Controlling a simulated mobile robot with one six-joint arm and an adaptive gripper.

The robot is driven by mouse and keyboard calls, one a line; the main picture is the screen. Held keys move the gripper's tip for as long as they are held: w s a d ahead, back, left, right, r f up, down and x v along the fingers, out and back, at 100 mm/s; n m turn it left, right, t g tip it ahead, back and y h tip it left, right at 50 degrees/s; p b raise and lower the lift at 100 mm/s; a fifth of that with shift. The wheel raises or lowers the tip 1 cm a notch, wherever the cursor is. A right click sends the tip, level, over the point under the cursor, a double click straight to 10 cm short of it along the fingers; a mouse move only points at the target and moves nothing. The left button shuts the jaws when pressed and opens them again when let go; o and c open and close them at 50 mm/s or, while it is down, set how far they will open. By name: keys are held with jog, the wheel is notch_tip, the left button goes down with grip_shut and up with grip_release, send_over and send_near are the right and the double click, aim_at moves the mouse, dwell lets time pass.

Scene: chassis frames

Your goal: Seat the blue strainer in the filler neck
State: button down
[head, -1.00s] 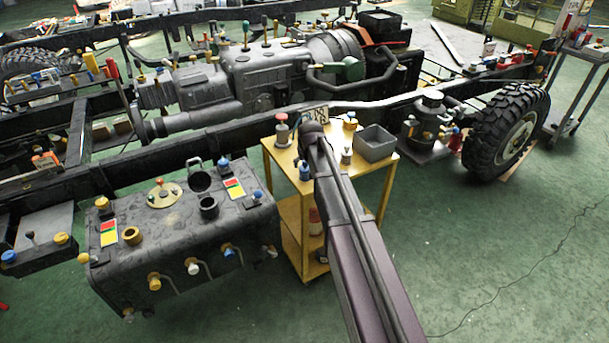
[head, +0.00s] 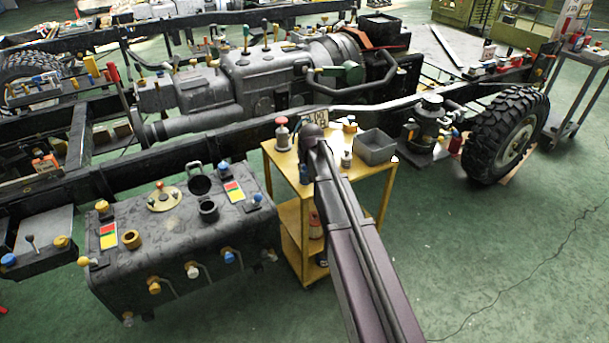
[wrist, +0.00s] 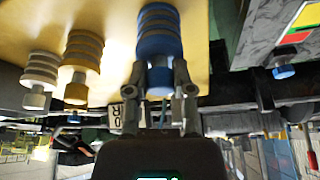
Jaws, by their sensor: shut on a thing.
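The blue strainer (wrist: 160,48) is a ribbed blue piece in the wrist view. My gripper (wrist: 161,78) is shut on its narrower end, one finger on each side. The yellow cart top lies behind the strainer; I cannot tell whether they touch. In the head view my arm hides the gripper and most of the strainer. The filler neck (head: 208,210) is a dark open ring on top of the black tank (head: 185,240), left of the cart. A round cap (head: 200,181) stands raised behind the neck.
The yellow cart (head: 378,180) carries a grey bin (head: 376,147) and a red-topped piece (head: 282,133). Yellow (wrist: 82,62) and white (wrist: 40,76) ribbed pieces stand beside the strainer. The tank top has several other fittings. A chassis rail (head: 220,143) runs behind tank and cart.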

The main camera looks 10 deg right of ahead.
jog(key=shift+r, duration=0.15)
notch_tip(320, 180, up, 4)
jog(key=p, duration=0.4)
jog(key=s+p, duration=0.1)
jog(key=s, duration=1.5)
jog(key=shift+a+r, duration=0.15)
jog(key=shift+r, duration=0.15)
